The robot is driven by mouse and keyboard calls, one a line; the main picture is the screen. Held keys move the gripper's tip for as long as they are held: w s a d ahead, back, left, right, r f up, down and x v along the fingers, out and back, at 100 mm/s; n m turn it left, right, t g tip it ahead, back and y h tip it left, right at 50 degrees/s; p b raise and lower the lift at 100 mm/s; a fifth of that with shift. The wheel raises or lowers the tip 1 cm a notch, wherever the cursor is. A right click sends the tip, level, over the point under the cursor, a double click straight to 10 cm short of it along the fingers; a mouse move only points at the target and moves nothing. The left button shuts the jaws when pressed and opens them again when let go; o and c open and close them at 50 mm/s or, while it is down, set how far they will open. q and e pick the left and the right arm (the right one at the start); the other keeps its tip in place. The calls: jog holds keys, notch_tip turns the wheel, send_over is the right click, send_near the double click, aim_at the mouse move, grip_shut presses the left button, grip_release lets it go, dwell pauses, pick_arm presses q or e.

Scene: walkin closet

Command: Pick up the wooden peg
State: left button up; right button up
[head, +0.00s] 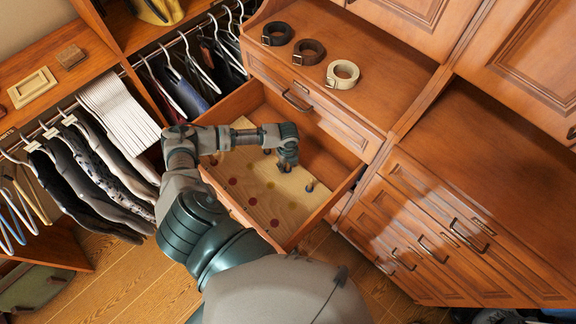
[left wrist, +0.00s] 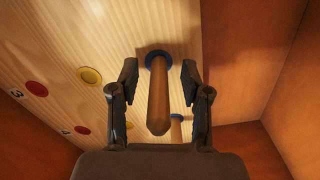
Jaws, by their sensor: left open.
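A wooden peg (left wrist: 158,98) stands in a blue-ringed hole of a pale wooden board (left wrist: 110,40) in the left wrist view. My left gripper (left wrist: 159,78) is open, with one finger on each side of this peg and gaps between. A second peg (left wrist: 176,130) shows partly behind it. In the head view, the left gripper (head: 288,160) hangs over the board (head: 245,185), which lies in an open drawer. Another short peg (head: 311,185) stands to its right on the board. The peg between the fingers is mostly hidden there by the gripper. My right gripper is not in view.
The drawer's walls (head: 342,193) surround the board closely. Red and yellow spots mark the board. Above the drawer, several rolled belts (head: 308,52) lie on a shelf. Hanging clothes (head: 95,170) fill the left side. Closed drawers (head: 430,225) stand at the right.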

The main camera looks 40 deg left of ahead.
pick_arm(q)
grip_shut()
jog(key=shift+r, duration=0.1)
